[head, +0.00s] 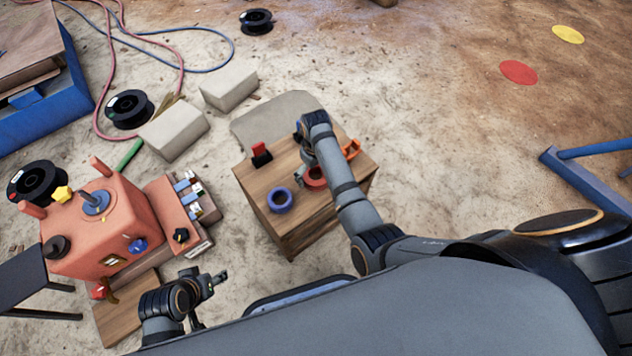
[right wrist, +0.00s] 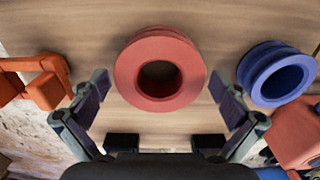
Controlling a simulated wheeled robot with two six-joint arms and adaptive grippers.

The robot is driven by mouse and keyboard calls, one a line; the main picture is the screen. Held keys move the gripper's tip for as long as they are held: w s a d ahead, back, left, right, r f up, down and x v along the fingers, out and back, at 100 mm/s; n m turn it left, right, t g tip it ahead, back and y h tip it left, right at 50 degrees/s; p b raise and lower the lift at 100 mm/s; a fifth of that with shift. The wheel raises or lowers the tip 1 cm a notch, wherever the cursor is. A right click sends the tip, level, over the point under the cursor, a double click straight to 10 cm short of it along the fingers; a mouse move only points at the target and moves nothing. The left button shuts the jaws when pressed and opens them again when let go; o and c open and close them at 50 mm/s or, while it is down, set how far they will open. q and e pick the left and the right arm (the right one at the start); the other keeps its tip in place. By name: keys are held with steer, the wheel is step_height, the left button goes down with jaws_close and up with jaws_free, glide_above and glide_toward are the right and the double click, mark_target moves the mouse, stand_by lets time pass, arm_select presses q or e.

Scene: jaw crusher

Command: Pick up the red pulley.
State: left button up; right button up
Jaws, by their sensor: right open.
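The red pulley (head: 315,179) lies flat on the wooden crate (head: 268,208), partly hidden by my right arm in the head view. In the right wrist view the red pulley (right wrist: 133,78) is a thick ring with a dark central hole. My right gripper (head: 307,160) is above it, pointing down. In the right wrist view its open fingers (right wrist: 168,97) stand apart on either side of the pulley's lower part, with wood showing between each finger and the pulley. My left gripper (head: 215,298) is low at the left, its fingers apart and empty.
A blue pulley (head: 280,200) lies left of the red one on the crate. An orange bracket (head: 351,150) and a red-and-black part (head: 261,154) also stand there. The orange jaw crusher (head: 130,235) is at the left. Pale blocks (head: 174,133) lie behind.

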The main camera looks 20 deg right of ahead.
steer(key=shift+f, duration=0.1)
steer(key=shift+c, duration=0.3)
steer(key=c, duration=1.7)
